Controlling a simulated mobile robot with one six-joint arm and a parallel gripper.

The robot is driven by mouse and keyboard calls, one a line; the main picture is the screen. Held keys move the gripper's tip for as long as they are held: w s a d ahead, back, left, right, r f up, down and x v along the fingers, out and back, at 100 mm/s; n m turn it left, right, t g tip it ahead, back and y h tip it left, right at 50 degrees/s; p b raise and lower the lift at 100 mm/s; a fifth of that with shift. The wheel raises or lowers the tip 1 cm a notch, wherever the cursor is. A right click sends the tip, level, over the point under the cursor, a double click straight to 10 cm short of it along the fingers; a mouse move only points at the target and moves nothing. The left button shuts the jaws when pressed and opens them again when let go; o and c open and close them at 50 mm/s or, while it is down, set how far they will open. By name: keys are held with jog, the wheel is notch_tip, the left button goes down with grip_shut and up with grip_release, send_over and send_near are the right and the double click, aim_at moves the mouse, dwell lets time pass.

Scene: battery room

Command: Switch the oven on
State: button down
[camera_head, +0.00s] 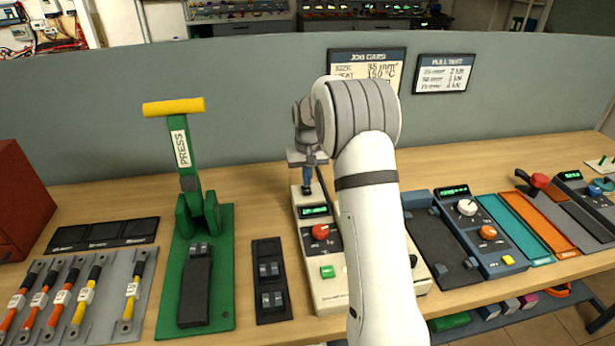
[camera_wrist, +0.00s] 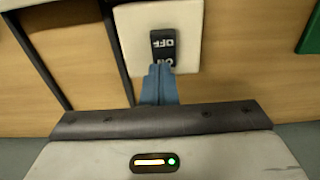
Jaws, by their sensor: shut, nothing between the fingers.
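The oven is a cream unit (camera_head: 328,288) on the bench, with a red knob (camera_head: 320,231), a green button (camera_head: 327,272) and a small display (camera_head: 314,211) showing green characters. My gripper (camera_head: 307,183) points down over its far end, with blue fingers shut and empty. In the wrist view, a black rocker switch (camera_wrist: 162,44) sits on a cream panel, with upside-down OFF and ON labels. My fingertips (camera_wrist: 158,70) are at the ON end and partly cover it. I cannot tell whether they touch or press it. My arm hides the oven's right part.
A green press (camera_head: 196,254) with a yellow handle stands to the left. A black holder (camera_head: 270,280) lies between it and the oven. A blue-grey unit with knobs (camera_head: 478,235) is to the right. A grey partition (camera_head: 250,95) with posted cards stands behind.

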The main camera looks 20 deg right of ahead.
jog(key=shift+s+f+p, duration=0.15)
jog(key=shift+s+p, duration=0.15)
jog(key=shift+s, duration=0.2)
jog(key=w+r+p, duration=0.2)
jog(key=w+r, duration=0.1)
jog(key=r, duration=1)
jog(key=s+a+r, duration=0.2)
jog(key=s+r, duration=0.4)
jog(key=s, duration=0.3)
jog(key=s+a+f+t, duration=0.1)
jog(key=s+f, duration=0.1)
jog(key=s, duration=1.3)
jog(key=s+a+f+t, duration=0.1)
jog(key=s+a+f, duration=0.1)
jog(key=s, duration=1.3)
jog(key=shift+s+f+n, duration=0.25)
jog(key=shift+f+n, duration=0.1)
jog(key=shift+n, duration=0.05)
